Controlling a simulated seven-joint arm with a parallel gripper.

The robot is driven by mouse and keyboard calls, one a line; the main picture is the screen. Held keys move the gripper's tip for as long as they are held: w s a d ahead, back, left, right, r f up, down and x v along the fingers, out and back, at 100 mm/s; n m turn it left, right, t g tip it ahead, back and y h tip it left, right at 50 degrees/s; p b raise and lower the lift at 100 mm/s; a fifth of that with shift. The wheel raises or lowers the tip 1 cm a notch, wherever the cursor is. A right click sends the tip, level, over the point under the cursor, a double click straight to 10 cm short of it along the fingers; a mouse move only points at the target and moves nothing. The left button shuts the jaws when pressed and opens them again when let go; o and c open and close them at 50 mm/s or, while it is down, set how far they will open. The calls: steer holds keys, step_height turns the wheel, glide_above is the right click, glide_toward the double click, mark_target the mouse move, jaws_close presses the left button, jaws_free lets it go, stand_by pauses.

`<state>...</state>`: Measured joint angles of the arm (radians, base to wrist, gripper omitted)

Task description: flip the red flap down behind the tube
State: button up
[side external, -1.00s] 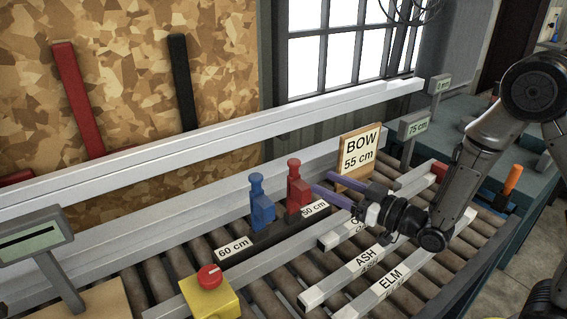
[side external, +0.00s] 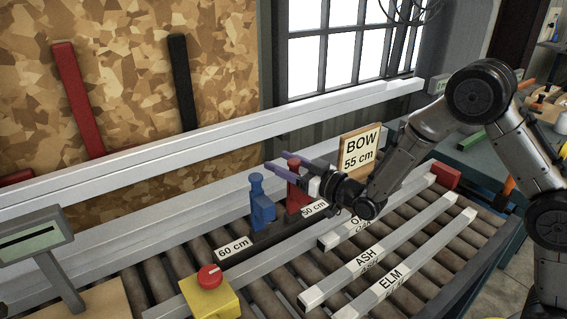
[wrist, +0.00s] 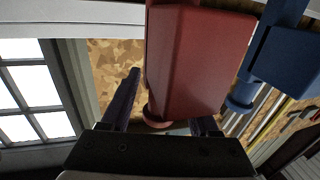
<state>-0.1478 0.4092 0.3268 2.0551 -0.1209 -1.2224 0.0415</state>
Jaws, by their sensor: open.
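The red flap (side external: 294,200) stands upright beside the 50 cm label (side external: 314,209), left of the BOW 55 cm sign. My gripper (side external: 278,160) is open, its two purple fingers at the height of the flap's top and pointing left. In the wrist view the red flap (wrist: 198,62) is large and close. Its knob end shows between my fingers (wrist: 162,113), and its body partly hides one finger. I cannot tell whether they touch. I see no clear round tube; square bars lie on the rollers, labelled ASH (side external: 366,260) and ELM (side external: 388,281), with another partly hidden.
A blue flap (side external: 262,205) stands upright just left, by the 60 cm label (side external: 233,248). The BOW 55 cm sign (side external: 359,152) stands right, behind my wrist. A pale rail (side external: 200,147) runs behind. A yellow box with a red knob (side external: 210,290) is at front left.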

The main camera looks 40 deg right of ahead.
jaws_close()
stand_by(1.4)
